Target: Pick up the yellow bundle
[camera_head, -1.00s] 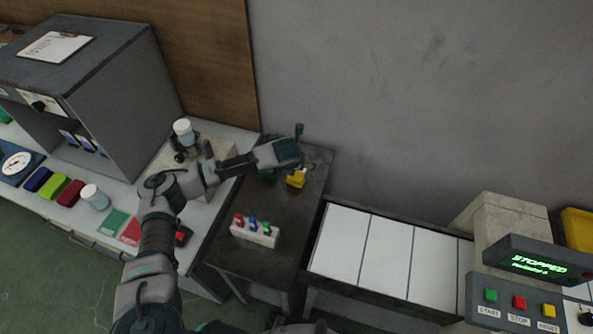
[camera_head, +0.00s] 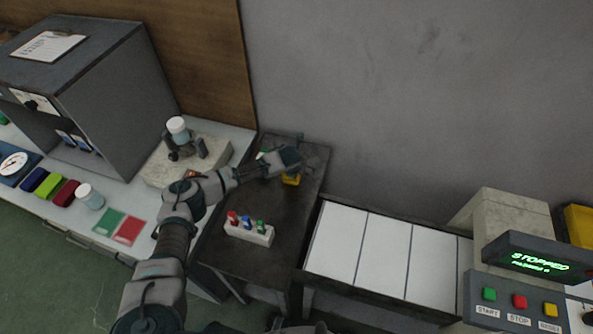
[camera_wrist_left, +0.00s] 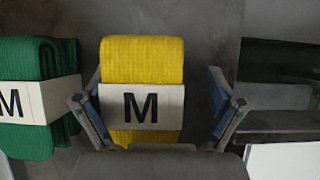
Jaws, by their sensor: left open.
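The yellow bundle (camera_wrist_left: 143,60) is a folded ribbed cloth with a white band marked M. In the left wrist view it lies between the two open fingers of my left gripper (camera_wrist_left: 158,105), nearer the left finger, with a gap on the right. In the head view only a bit of the yellow bundle (camera_head: 291,180) shows below my left gripper (camera_head: 285,160), on the dark table (camera_head: 230,210). A green bundle (camera_wrist_left: 35,90), also banded M, lies to its left. My right gripper is not in view.
A white holder (camera_head: 248,234) with red, blue and green pieces stands at the table's front. White panels (camera_head: 385,255) lie to the right, beside a control box reading STOPPED (camera_head: 535,262).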

